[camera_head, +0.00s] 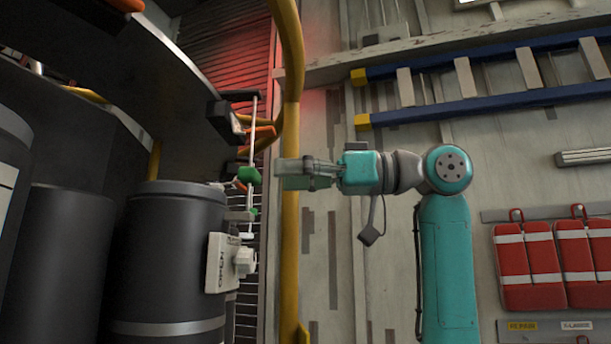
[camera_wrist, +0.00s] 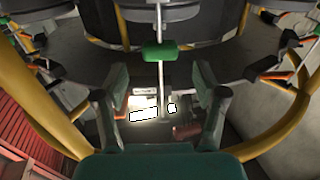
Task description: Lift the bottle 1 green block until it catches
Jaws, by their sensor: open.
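The green block (camera_head: 248,174) sits on a thin upright pale rod beside the dark bottles. In the wrist view the green block (camera_wrist: 159,54) is near the top centre, ahead of the gap between my fingers. My gripper (camera_head: 279,174) is level with the block, to its right, and looks apart from it. In the wrist view my gripper (camera_wrist: 160,80) is open, one finger on each side of the rod's line, with nothing held. A dark bottle (camera_head: 172,262) stands below and left of the block.
A yellow pipe (camera_head: 290,230) runs upright close behind my gripper. A white box with a knob and OPEN lettering (camera_head: 221,263) is on the bottle's side. A dark curved ring (camera_head: 150,70) overhangs at upper left. A blue ladder (camera_head: 490,105) and red bags (camera_head: 530,268) are on the right wall.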

